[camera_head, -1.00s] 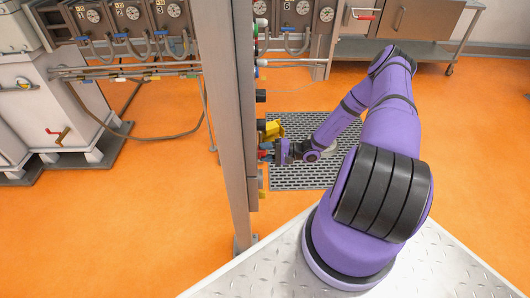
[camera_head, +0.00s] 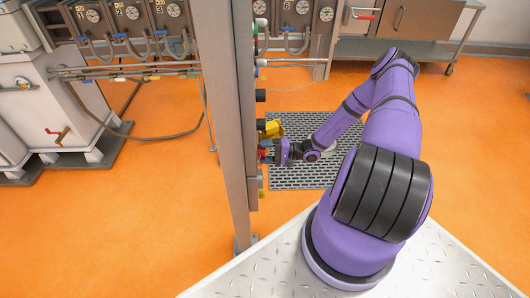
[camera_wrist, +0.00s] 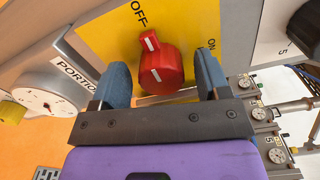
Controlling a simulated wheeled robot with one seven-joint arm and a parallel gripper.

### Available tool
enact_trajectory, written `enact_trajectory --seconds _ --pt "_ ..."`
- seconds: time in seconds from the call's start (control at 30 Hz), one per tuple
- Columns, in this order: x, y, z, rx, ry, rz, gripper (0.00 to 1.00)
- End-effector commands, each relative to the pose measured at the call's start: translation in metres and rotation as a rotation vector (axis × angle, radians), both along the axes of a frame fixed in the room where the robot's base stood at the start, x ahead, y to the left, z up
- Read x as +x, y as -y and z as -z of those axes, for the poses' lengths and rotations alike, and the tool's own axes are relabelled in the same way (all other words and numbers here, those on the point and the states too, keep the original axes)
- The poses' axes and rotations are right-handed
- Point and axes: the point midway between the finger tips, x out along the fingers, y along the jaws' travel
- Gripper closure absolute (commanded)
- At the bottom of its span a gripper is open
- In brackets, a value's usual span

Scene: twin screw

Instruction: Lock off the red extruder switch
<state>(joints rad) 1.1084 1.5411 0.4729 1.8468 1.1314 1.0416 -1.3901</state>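The red extruder switch (camera_wrist: 161,70) is a round knob with a raised grip and white marks, on a yellow plate (camera_wrist: 105,33) lettered OFF and ON. Its grip points up-left, towards OFF. My gripper (camera_wrist: 163,80) is open, with one blue finger on each side of the knob. A narrow gap shows between each finger and the knob. In the head view my gripper (camera_head: 268,151) is at the side of the upright panel frame, with a bit of red at its fingertips. The knob's contact with the fingers is not visible there.
A metal post (camera_head: 229,120) stands left of my arm. A yellow part (camera_head: 273,129) sits just above my gripper. Orange floor is open at right.

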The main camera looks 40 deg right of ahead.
Motion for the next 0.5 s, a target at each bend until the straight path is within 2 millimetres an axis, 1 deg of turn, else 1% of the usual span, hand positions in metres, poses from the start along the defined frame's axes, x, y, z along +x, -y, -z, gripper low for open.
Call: enact_trajectory --seconds 0.27,0.37,0.5 --pt "-0.001 0.002 0.000 0.001 0.001 0.000 0.31" --pt "-0.006 0.010 -0.001 0.001 0.000 0.001 0.31" --pt "-0.019 0.030 -0.001 -0.001 0.001 0.003 0.31"
